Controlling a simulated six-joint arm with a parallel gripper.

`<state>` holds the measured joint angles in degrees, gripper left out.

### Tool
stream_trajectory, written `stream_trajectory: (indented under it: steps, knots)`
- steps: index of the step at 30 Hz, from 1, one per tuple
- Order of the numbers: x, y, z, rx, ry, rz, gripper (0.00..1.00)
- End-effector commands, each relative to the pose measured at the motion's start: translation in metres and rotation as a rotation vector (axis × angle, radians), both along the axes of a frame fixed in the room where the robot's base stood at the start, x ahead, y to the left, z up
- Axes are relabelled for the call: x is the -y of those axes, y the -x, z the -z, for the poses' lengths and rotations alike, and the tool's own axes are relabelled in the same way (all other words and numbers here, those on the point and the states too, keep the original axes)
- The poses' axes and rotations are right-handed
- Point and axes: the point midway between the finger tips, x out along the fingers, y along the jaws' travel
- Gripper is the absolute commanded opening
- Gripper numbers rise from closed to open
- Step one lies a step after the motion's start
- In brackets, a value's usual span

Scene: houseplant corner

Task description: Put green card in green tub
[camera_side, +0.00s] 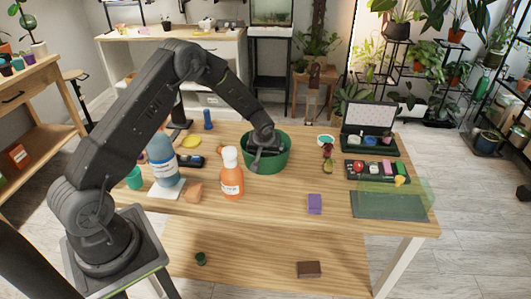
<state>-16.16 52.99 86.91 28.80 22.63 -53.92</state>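The green tub (280,163) stands near the middle of the table, towards the back. My gripper (262,158) is at the tub, low over its opening and partly overlapping its left side. The fingertips are dark and small, and I cannot tell whether they are apart or hold something. I cannot make out a green card for certain; the tub's inside is largely hidden by its wall and my gripper.
A purple block (315,204) lies front right. An open dark case (370,143) and a dark mat (375,208) are at the right. The front middle is clear.

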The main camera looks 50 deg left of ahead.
Motion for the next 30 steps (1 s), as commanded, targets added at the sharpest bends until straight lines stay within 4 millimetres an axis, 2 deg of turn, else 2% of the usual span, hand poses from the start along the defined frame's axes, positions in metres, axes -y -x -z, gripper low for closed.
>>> stream_trajectory:
  steps: [6, 10, 14, 21, 25, 30]
  knots:
    - [0.000, 0.000, -0.001, 0.000, 0.000, 0.000, 1.00]
    - [0.002, 0.002, -0.010, 0.001, 0.000, 0.001, 1.00]
    - [0.008, 0.007, -0.031, 0.002, -0.001, 0.000, 1.00]
    - [0.022, 0.021, -0.078, 0.003, -0.001, 0.001, 1.00]
    - [0.028, 0.027, -0.098, 0.003, -0.001, 0.000, 1.00]
    - [0.032, 0.032, -0.112, 0.000, 0.000, 0.001, 1.00]
